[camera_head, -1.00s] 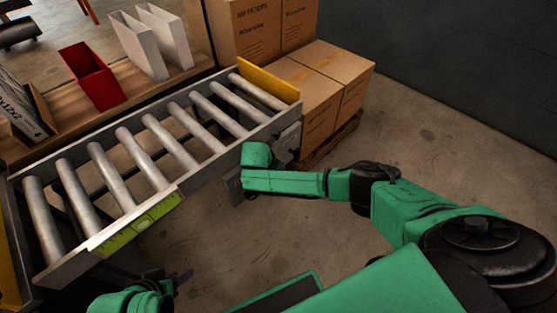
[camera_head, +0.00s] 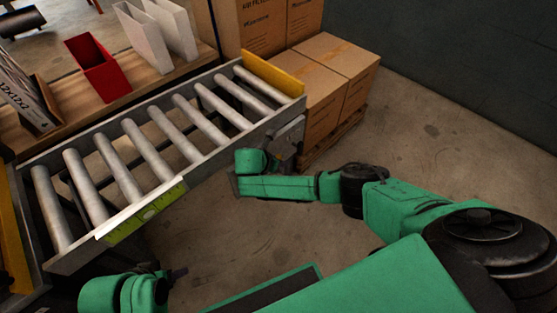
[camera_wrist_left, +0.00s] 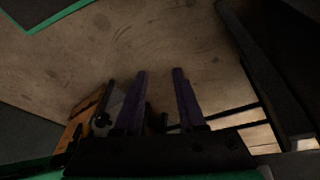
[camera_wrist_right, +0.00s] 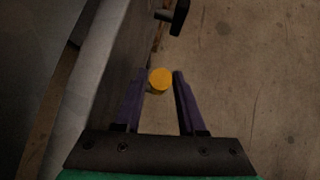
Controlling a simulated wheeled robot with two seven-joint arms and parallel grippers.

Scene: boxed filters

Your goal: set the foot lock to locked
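A round yellow knob (camera_wrist_right: 160,79) shows in the right wrist view on the side of the grey conveyor frame. A black handle-like part (camera_wrist_right: 175,17) sits beyond it. I cannot tell which of them, if either, is the foot lock, or how it is set. My right gripper (camera_wrist_right: 158,76) is open, with the knob showing between its fingertips; contact cannot be told. In the head view the right forearm hides most of that gripper, close beside the conveyor's side. My left gripper (camera_wrist_left: 160,72) is open and empty over the floor; its dark tips show in the head view (camera_head: 178,273).
The roller conveyor (camera_head: 215,160) runs diagonally, with a yellow end stop (camera_head: 272,74) and a green-yellow label (camera_head: 146,213). Cartons (camera_head: 325,85) stand on a pallet past its end. A wooden bench with a red bin (camera_head: 98,68) lies behind. Floor at the right is clear.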

